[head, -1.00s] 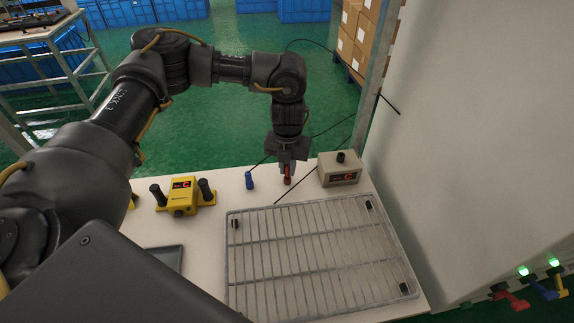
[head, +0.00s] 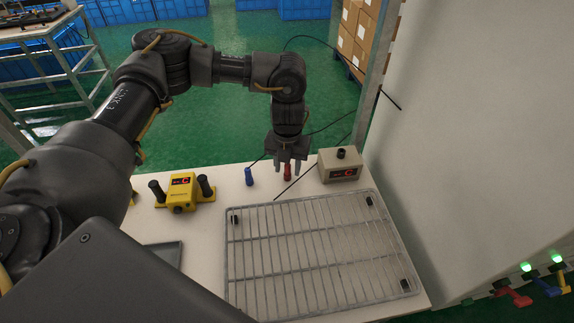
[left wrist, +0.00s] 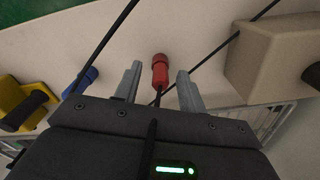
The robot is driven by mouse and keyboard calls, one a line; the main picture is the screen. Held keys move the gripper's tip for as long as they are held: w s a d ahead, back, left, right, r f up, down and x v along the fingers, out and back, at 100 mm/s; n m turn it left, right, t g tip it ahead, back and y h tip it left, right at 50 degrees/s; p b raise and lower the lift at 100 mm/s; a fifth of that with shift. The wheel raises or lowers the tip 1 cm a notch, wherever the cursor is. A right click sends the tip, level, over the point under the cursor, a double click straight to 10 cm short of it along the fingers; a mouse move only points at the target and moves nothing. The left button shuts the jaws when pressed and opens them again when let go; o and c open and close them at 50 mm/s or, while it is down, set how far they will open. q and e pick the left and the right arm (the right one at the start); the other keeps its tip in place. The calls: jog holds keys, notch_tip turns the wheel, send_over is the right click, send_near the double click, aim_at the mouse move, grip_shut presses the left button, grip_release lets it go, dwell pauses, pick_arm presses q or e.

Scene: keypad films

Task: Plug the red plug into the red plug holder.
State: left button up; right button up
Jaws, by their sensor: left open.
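The red plug (head: 287,173) stands on the white table behind the wire rack, and it also shows in the left wrist view (left wrist: 160,72). My left gripper (head: 288,170) is open, pointing down, with one finger on each side of the red plug. In the left wrist view my left gripper (left wrist: 159,88) has clear gaps between its fingers and the plug. A blue plug (head: 249,177) stands to the left, also in the left wrist view (left wrist: 80,82). I cannot make out a red plug holder for certain. My right gripper is not in view.
A yellow device (head: 183,193) is at the left. The wire rack (head: 312,262) fills the front. Dark cables cross near the plugs. Red, blue and yellow handles (head: 535,291) are at the far right.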

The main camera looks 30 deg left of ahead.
aim_at(287, 165)
pick_arm(q)
notch_tip(287, 165, up, 11)
jog(key=b, duration=0.1)
dwell(0.3)
jog(key=shift+f, duration=0.1)
dwell(0.5)
